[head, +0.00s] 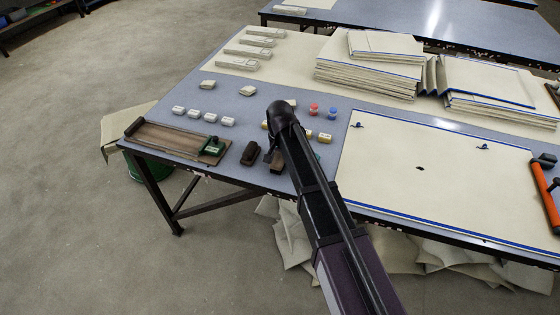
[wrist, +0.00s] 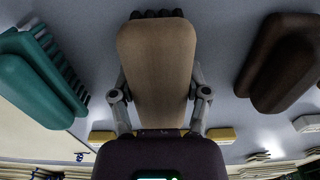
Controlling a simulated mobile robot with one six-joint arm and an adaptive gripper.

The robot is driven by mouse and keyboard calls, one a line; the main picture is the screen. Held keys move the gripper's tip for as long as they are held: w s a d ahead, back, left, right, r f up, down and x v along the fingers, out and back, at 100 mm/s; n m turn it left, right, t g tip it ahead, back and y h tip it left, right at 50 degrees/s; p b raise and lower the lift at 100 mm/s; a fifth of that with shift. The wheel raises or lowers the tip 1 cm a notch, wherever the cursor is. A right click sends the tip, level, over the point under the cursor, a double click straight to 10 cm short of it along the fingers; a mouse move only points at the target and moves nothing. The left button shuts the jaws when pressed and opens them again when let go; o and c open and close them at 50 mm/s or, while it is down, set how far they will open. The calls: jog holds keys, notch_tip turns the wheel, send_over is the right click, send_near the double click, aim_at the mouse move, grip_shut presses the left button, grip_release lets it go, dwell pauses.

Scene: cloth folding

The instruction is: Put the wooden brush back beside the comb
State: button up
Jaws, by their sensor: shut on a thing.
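The wooden brush (wrist: 157,65) is tan-brown with dark bristles showing at its far end in the wrist view. My gripper (wrist: 160,100) is shut on it, with one finger on each side. In the head view my gripper (head: 271,152) is over the table's front edge area, and the brush (head: 278,161) is partly hidden by my arm. The teal comb (wrist: 42,78) lies left of the brush in the wrist view, apart from it, with its teeth toward the brush. I cannot tell whether the brush touches the table.
A dark brown block-like piece (wrist: 282,62) lies right of the brush in the wrist view, also seen in the head view (head: 250,153). A wooden board (head: 170,140) is at the left. A cream cloth panel (head: 420,190) covers the right. Small spools (head: 314,108) stand behind.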

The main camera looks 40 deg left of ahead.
aim_at(280, 154)
jog(key=shift+f, duration=0.1)
jog(key=o, duration=1)
notch_tip(280, 154, up, 12)
jog(key=p, duration=1.2)
dwell(1.0)
